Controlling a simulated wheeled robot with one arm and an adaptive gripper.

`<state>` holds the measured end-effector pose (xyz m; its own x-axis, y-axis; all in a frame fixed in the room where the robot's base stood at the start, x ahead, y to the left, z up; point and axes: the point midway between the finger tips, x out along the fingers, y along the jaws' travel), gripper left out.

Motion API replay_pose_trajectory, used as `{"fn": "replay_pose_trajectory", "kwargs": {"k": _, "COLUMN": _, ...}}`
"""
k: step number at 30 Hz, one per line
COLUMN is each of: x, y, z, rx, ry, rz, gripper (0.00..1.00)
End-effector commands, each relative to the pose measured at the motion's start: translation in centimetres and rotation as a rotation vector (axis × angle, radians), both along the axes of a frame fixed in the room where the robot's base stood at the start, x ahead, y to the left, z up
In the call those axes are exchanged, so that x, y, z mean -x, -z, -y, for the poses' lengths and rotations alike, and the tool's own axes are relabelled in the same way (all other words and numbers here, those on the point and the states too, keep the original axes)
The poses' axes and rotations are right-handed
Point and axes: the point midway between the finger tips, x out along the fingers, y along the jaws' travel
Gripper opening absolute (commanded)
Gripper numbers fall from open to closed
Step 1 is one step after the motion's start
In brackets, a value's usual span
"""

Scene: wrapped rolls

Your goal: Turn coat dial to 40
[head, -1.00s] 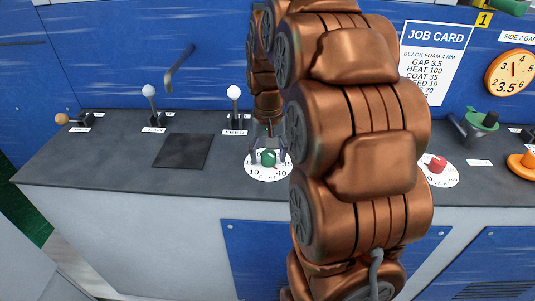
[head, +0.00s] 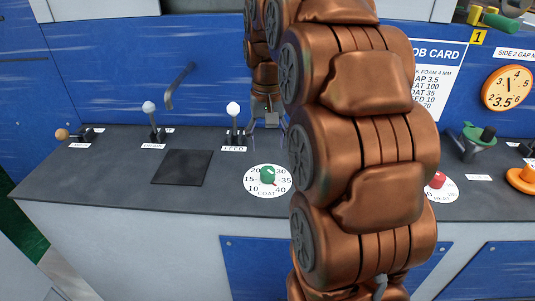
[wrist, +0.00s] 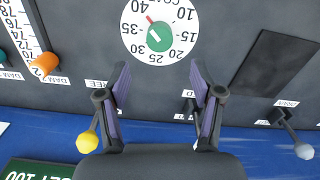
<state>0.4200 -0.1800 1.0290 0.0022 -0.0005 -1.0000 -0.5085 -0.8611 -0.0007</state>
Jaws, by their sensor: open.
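The coat dial (head: 268,176) is a green knob on a round white scale marked 10 to 40, on the dark console top. It also shows in the wrist view (wrist: 160,36), upside down, where its red pointer line lies toward the 40 mark. My gripper (head: 267,120) is open and empty, above and behind the dial in the head view. In the wrist view its two purple-lined fingers (wrist: 160,78) are spread apart with nothing between them, clear of the knob.
White-knobbed levers (head: 233,110) stand behind and left of the dial. A dark square pad (head: 181,167) lies at left. A red-knobbed heat dial (head: 437,180) is at right, partly behind my arm. The job card (head: 436,75) is partly covered.

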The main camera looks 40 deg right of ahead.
Motion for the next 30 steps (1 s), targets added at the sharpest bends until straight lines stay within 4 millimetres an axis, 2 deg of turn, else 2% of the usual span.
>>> {"fn": "replay_pose_trajectory", "kwargs": {"k": 3, "x": 0.0, "y": -1.2, "z": 0.0, "rx": -0.001, "ry": 0.0, "rz": -0.001, "gripper": 0.66}}
{"fn": "replay_pose_trajectory", "kwargs": {"k": 9, "x": 0.0, "y": -2.3, "z": 0.0, "rx": -0.001, "ry": 0.0, "rz": -0.001, "gripper": 0.66}}
{"fn": "replay_pose_trajectory", "kwargs": {"k": 30, "x": 0.3, "y": -2.5, "z": -0.4, "rx": -0.002, "ry": -0.008, "rz": -0.005, "gripper": 0.66}}
